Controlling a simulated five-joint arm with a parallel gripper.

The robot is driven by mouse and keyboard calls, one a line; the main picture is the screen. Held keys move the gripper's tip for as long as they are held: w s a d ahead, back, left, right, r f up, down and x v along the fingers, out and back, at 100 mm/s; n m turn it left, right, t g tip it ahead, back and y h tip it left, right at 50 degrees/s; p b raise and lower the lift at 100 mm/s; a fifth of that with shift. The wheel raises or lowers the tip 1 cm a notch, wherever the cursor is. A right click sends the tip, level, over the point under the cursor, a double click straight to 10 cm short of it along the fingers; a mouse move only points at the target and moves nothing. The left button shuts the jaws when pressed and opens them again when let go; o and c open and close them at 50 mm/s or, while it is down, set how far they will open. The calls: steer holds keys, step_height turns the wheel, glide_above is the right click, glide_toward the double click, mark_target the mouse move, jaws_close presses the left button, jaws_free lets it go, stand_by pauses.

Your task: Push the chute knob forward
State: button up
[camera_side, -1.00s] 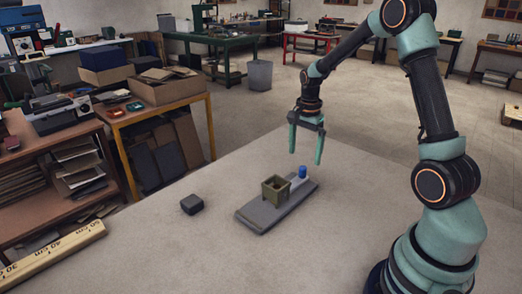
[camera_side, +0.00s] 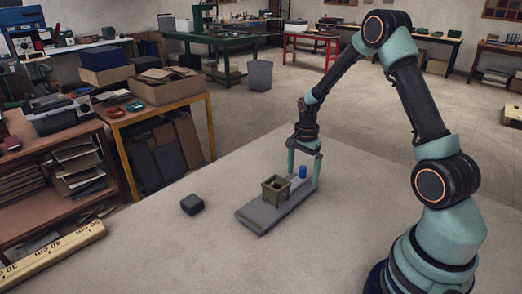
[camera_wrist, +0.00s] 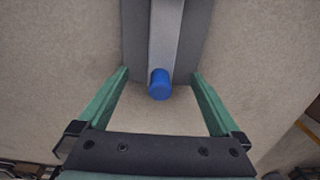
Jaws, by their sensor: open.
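The blue chute knob (camera_side: 302,172) stands at the far end of a grey chute base (camera_side: 250,216) on the table. An olive square open-topped box (camera_side: 275,190) sits on the base, nearer its middle. My gripper (camera_side: 303,180) is lowered at the knob's end of the base, its green fingers apart. In the wrist view the blue knob (camera_wrist: 160,84) lies between the two fingers (camera_wrist: 160,95), with a gap on each side. The fingers do not touch it there. The olive box is not seen in the wrist view.
A small dark block (camera_side: 192,204) lies on the table to the left of the chute base. A wooden ruler (camera_side: 50,252) lies at the lower left. The table around the base is otherwise clear.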

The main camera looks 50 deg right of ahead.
steer(key=c, duration=1.5)
steer(key=shift+o, duration=0.2)
steer(key=shift+a, duration=3.7)
steer(key=o, duration=1.5)
steer(key=shift+c, duration=0.2)
steer(key=shift+r, duration=0.1)
steer(key=shift+r, duration=3.4)
